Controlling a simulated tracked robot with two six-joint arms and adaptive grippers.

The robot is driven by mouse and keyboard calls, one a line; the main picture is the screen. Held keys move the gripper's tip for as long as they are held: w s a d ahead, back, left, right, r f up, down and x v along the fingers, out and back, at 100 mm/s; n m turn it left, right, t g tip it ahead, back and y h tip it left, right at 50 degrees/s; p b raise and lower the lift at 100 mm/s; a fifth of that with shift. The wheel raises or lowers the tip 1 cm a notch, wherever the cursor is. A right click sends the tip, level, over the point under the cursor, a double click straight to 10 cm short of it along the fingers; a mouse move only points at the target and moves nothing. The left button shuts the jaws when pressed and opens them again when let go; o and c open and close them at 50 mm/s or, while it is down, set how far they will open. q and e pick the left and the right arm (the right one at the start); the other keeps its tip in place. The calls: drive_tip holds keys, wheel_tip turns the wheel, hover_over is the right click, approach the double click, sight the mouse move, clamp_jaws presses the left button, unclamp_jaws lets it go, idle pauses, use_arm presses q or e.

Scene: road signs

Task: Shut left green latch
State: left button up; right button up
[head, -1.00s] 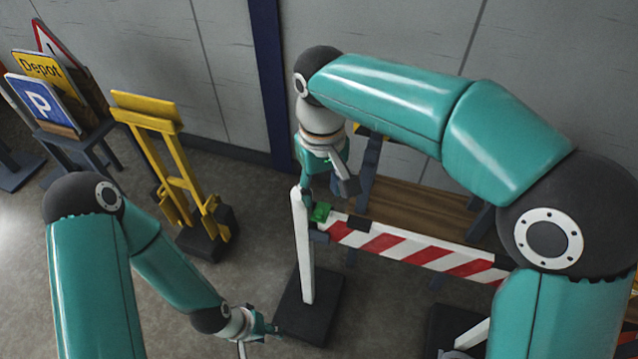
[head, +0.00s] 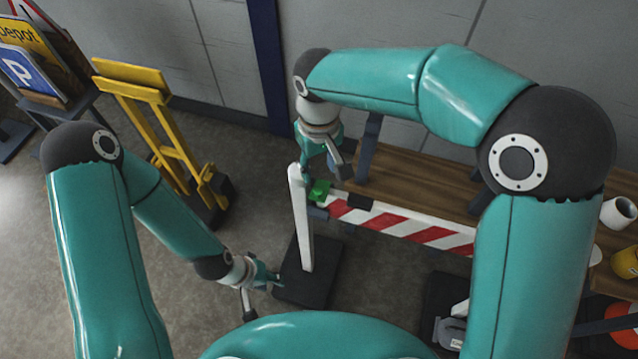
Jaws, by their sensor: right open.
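The left green latch (head: 320,190) is a small green block at the left end of the red and white striped barrier board (head: 400,224), beside the top of a white post (head: 301,220). My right gripper (head: 327,172) is open just above the latch, fingers pointing down. I cannot tell whether it touches the latch. Its fingers hide part of the space around the post top. My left gripper (head: 260,290) is low, to the left of the post's dark base, with its fingers apart and nothing between them.
A wooden bench (head: 415,180) stands behind the board, with a white roll (head: 619,212) and a yellow object (head: 626,262) at right. Open floor lies between.

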sight(319, 190)
wheel_tip(319, 190, down, 8)
drive_tip(key=shift+r, duration=0.1)
drive_tip(key=shift+c, duration=0.2)
clamp_jaws()
